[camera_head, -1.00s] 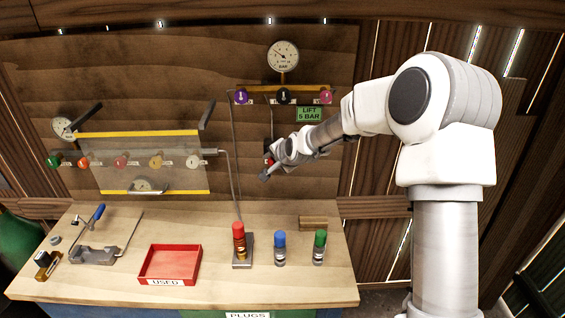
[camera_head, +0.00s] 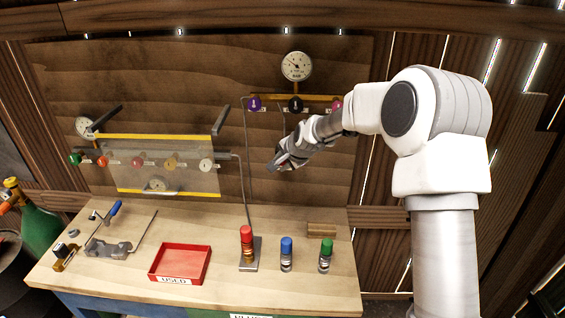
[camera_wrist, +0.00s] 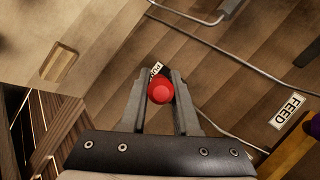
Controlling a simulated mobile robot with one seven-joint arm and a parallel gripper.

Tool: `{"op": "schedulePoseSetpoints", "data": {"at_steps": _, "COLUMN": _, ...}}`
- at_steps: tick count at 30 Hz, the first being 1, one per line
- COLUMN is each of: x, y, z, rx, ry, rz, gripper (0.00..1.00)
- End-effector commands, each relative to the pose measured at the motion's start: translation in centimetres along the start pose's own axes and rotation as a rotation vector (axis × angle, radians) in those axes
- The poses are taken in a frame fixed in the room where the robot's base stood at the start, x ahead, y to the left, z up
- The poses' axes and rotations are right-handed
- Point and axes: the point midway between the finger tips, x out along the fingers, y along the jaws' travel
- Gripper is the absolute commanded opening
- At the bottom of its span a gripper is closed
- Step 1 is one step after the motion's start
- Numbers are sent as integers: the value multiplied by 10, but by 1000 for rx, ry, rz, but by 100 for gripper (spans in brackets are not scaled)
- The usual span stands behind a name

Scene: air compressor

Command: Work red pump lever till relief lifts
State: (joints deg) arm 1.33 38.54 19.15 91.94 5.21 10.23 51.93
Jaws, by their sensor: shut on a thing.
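The red pump lever knob (camera_wrist: 160,91) is a round red ball between the two fingers of my gripper (camera_wrist: 161,75) in the wrist view. My gripper (camera_head: 279,164) also shows in the head view, in front of the wooden back board. It is shut on the knob. The rest of the lever is hidden by my gripper. A round gauge (camera_head: 297,66) stands above on the board; its needle is too small to read.
The bench (camera_head: 215,293) holds a red tray (camera_head: 180,264) marked USED, red (camera_head: 246,236), blue (camera_head: 286,245) and green (camera_head: 326,247) capped parts and a clamp tool. A clear panel (camera_head: 160,165) with several knobs is left. A thin pipe (camera_head: 246,190) runs left of my gripper.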

Motion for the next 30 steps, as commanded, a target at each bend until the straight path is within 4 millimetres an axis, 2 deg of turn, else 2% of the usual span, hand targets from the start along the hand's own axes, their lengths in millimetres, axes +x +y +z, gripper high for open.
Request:
{"op": "schedulePoseSetpoints", "data": {"at_steps": 6, "x": -2, "y": -4, "z": -2, "rx": 1, "ry": 4, "rz": -8, "gripper": 0}}
{"op": "schedulePoseSetpoints", "data": {"at_steps": 7, "x": -2, "y": -4, "z": -2, "rx": 1, "ry": 4, "rz": -9, "gripper": 33}}
{"op": "schedulePoseSetpoints", "data": {"at_steps": 11, "x": -1, "y": -4, "z": -1, "rx": 1, "ry": 4, "rz": -7, "gripper": 57}}
{"op": "schedulePoseSetpoints", "data": {"at_steps": 12, "x": -1, "y": -3, "z": -1, "rx": 1, "ry": 4, "rz": -6, "gripper": 60}}
{"op": "schedulePoseSetpoints", "data": {"at_steps": 23, "x": -4, "y": -2, "z": -1, "rx": 1, "ry": 3, "rz": -4, "gripper": 60}}
{"op": "schedulePoseSetpoints", "data": {"at_steps": 30, "x": -34, "y": -1, "z": -2, "rx": 2, "ry": 6, "rz": -5, "gripper": 60}}
